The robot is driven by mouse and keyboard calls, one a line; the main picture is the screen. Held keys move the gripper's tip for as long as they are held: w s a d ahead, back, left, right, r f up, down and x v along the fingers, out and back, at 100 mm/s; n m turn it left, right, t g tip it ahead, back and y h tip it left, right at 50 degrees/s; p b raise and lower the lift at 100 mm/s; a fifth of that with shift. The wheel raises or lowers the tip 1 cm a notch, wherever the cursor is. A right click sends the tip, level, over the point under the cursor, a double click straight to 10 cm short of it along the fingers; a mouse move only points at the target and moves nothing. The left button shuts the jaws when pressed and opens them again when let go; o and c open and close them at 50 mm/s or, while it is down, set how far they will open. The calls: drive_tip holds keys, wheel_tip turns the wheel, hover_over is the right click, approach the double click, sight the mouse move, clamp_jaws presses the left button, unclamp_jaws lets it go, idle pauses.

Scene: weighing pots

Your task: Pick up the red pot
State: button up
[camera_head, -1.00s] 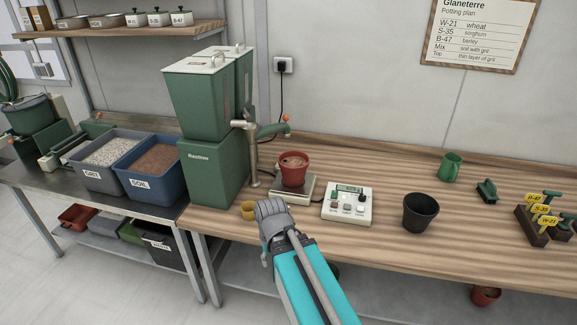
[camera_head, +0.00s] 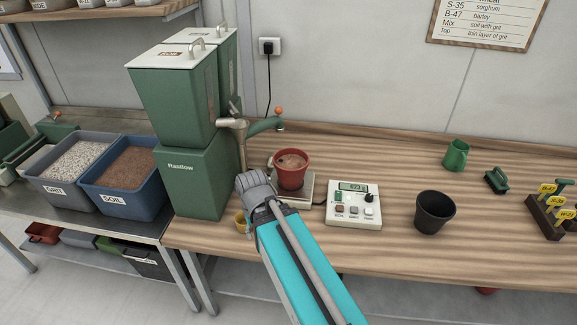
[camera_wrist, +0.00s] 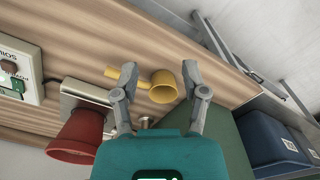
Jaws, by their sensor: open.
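The red pot (camera_head: 292,171) stands upright on the scale plate (camera_head: 300,193), under the dispenser's spout, with brown material inside. In the wrist view the red pot (camera_wrist: 75,138) is at the lower left, outside my fingers. My gripper (camera_head: 255,187) is in front and to the left of the pot in the head view. In the wrist view my gripper (camera_wrist: 160,88) has its two fingers spread apart with nothing held. A yellow scoop (camera_wrist: 163,88) lies on the bench below, seen between the fingers. Whether my gripper touches anything cannot be told.
The green dispenser (camera_head: 190,130) stands left of the pot. The control box (camera_head: 353,206) is close on its right, then a black pot (camera_head: 435,211). A green mug (camera_head: 456,154) and brush (camera_head: 496,181) are further right. Grit and soil bins (camera_head: 125,178) stand left.

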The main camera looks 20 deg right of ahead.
drive_tip(key=shift+w, duration=0.35)
drive_tip(key=shift+o, duration=0.5)
drive_tip(key=n+g+h+b, duration=0.1)
drive_tip(key=n+h+b, duration=0.8)
drive_tip(key=n+h, duration=0.35)
approach(288, 171)
drive_tip(key=f+x, duration=0.1)
drive_tip(key=x, duration=0.3)
drive_tip(key=shift+w+r+n, duration=0.15)
drive_tip(key=shift+r+n, duration=0.3)
drive_tip(key=shift+n, duration=0.1)
drive_tip(key=shift+f, duration=0.1)
drive_tip(key=shift+b+x, duration=0.55)
drive_tip(key=shift+x, duration=0.55)
